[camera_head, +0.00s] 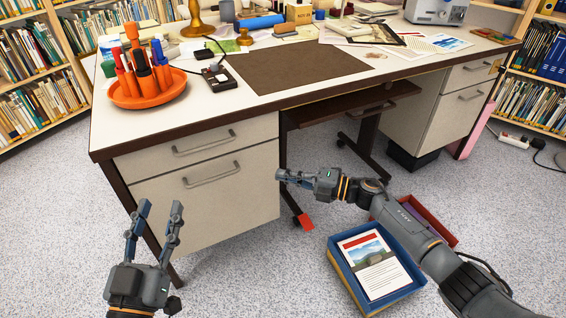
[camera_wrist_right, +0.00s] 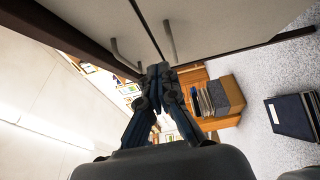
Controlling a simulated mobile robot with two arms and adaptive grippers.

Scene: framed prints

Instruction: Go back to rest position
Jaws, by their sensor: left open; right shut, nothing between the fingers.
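My left gripper (camera_head: 154,229) is open and empty, with its fingers pointing up in front of the desk's left drawers. My right gripper (camera_head: 282,176) is shut and empty. Its arm comes in from the lower right and reaches left, in front of the desk's knee space and beside the drawers. In the right wrist view the right gripper's fingertips (camera_wrist_right: 158,72) meet, with nothing between them, close to the drawer front (camera_wrist_right: 205,22) and its handles.
The white desk (camera_head: 215,108) holds an orange tray (camera_head: 150,100) of pens and a brown mat (camera_head: 297,68). Below my right arm, a blue box (camera_head: 345,272) with a framed print (camera_head: 374,264) sits on the carpet beside a red box (camera_head: 428,212). Bookshelves (camera_head: 38,75) line the sides.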

